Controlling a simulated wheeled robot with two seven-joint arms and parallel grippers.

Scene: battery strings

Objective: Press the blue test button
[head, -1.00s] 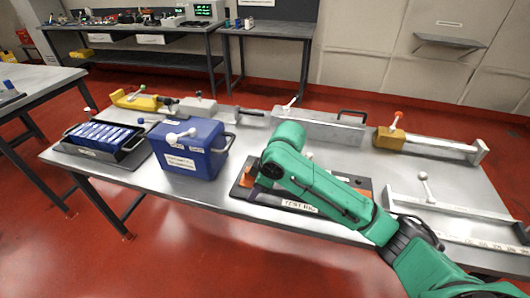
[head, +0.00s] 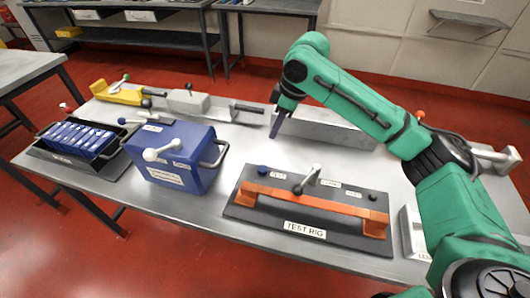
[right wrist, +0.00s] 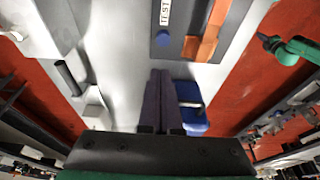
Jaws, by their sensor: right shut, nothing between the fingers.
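The test rig (head: 303,239) is a dark plate on the table with an orange bar, a lever and a label. The blue test button (head: 262,170) is a small round knob at its far left corner, beside a TEST label. It also shows in the right wrist view (right wrist: 162,38), beyond the fingertips. My right gripper (head: 276,136) is shut and empty, pointing down above the table behind the rig, apart from the button. Its dark fingers also show in the right wrist view (right wrist: 160,72). My left gripper is not in view.
A blue case (head: 205,139) with handles stands left of the rig. A black tray (head: 104,171) of blue cells lies farther left. Yellow (head: 118,93) and grey (head: 187,101) tools and a long metal block (head: 340,133) line the back. Bare tabletop lies between case and rig.

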